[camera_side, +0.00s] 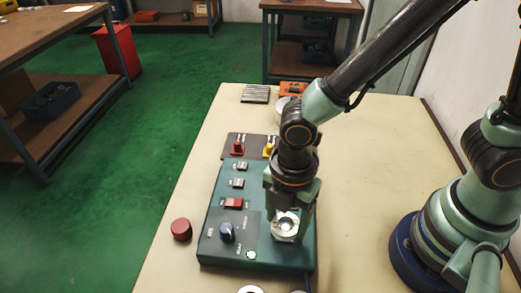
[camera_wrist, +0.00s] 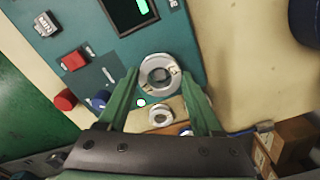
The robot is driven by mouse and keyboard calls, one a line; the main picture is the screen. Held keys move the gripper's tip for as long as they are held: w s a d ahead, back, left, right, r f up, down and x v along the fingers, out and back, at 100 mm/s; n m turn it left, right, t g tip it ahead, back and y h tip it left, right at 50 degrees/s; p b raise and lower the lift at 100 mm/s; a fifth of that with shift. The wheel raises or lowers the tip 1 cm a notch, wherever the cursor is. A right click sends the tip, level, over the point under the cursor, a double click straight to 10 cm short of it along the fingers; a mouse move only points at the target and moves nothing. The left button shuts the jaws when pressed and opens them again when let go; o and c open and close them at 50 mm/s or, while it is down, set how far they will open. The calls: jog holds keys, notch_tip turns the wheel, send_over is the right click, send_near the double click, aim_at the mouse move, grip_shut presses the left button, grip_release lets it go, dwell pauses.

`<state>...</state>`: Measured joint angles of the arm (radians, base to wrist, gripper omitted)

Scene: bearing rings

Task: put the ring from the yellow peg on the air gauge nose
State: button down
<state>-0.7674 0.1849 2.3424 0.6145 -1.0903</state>
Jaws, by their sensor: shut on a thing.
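The air gauge is a teal box (camera_side: 212,250) with switches, a red button and a blue knob; its panel also shows in the wrist view (camera_wrist: 100,40). My gripper (camera_side: 289,213) points down over its right front part. In the wrist view my gripper (camera_wrist: 160,76) is shut on a metal ring (camera_wrist: 146,75), one finger on each side. The ring also shows in the side view (camera_side: 276,232), low at the panel. A grey round part shows in its hole; I cannot tell whether the nose is inside it or how far down the ring sits. The yellow peg (camera_side: 268,150) stands behind, partly hidden by my arm, with no ring visible on it.
A red peg (camera_side: 237,148) stands left of the yellow one. A red cylinder (camera_side: 181,229) stands left of the box. Another ring-shaped part (camera_wrist: 160,116) lies at the near edge. The table right of the box is clear.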

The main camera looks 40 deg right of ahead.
jog(key=shift+f, duration=0.7)
dwell(1.3)
grip_release()
jog(key=shift+r, duration=3.75)
jog(key=w+d+r+m+t, duration=0.2)
jog(key=d+r+m, duration=0.4)
jog(key=d+m, duration=0.4)
jog(key=w+d+r+m+t, duration=0.3)
jog(key=d+r+m, duration=0.3)
jog(key=d+m, duration=0.5)
jog(key=shift+w+r+t, duration=0.2)
jog(key=shift+w+t, duration=0.1)
jog(key=shift+w, duration=0.5)
